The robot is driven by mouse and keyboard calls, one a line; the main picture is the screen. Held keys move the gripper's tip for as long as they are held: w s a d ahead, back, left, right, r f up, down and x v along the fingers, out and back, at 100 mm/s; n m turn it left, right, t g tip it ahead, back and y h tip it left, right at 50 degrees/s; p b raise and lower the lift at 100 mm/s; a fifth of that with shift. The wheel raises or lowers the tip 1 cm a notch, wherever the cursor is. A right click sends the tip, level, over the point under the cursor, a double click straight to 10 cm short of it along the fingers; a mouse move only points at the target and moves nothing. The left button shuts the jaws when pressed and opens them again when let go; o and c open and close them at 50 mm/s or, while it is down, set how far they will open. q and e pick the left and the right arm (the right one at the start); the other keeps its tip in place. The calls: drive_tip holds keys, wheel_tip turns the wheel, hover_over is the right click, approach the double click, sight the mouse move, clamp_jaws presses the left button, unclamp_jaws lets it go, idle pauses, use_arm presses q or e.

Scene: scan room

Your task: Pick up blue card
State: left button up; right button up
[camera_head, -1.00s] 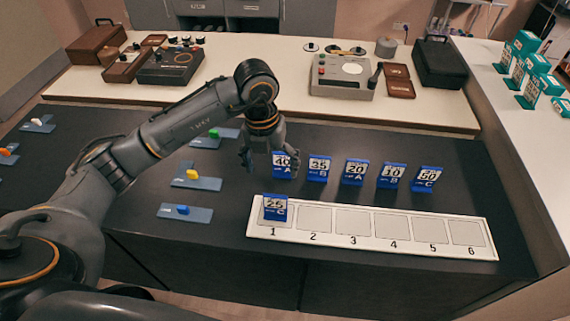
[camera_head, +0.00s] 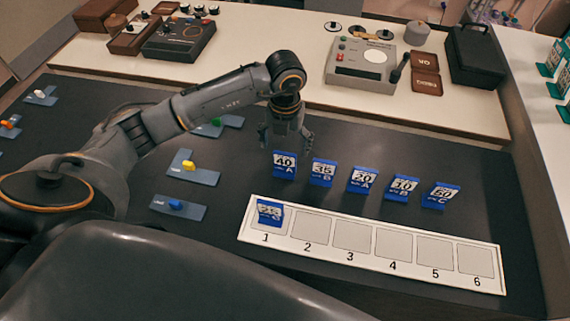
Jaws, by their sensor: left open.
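Several blue cards stand in a row on the dark table: one marked 40 A (camera_head: 284,165), one marked 35 B (camera_head: 322,172), one marked 20 A (camera_head: 362,180), one marked 10 B (camera_head: 402,188) and one marked 50 C (camera_head: 441,195). Another blue card (camera_head: 270,212) stands on slot 1 of the white numbered board (camera_head: 372,268). My left gripper (camera_head: 286,143) points down just behind and above the 40 A card, open and empty. I cannot tell whether it touches that card. My right gripper is not in view.
Blue-grey plates with a yellow piece (camera_head: 188,166), a blue piece (camera_head: 176,204) and a green piece (camera_head: 216,122) lie left of the cards. Recorders and cases stand on the pale bench (camera_head: 250,82) behind. Slots 2 to 6 are empty.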

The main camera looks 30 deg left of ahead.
sight(285, 171)
use_arm(q)
wheel_tip(285, 171, down, 2)
drive_tip(key=shift+w+f, duration=0.1)
drive_tip(key=shift+w, duration=0.05)
drive_tip(key=shift+f, duration=0.25)
drive_tip(key=f, duration=0.1)
drive_tip(key=f+p, duration=0.2)
drive_tip(key=f, duration=0.1)
drive_tip(key=shift+s+f, duration=0.1)
drive_tip(key=shift+s, duration=0.15)
drive_tip(key=shift+f, duration=0.3)
drive_tip(key=shift+w+f, duration=0.1)
drive_tip(key=shift+c, duration=0.2)
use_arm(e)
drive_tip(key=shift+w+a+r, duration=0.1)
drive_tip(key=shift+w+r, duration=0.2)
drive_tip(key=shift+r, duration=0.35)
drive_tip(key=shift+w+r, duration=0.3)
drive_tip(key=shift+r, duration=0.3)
use_arm(q)
drive_tip(key=c, duration=1.3)
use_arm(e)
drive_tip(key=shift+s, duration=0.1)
use_arm(q)
drive_tip(key=shift+o, duration=0.2)
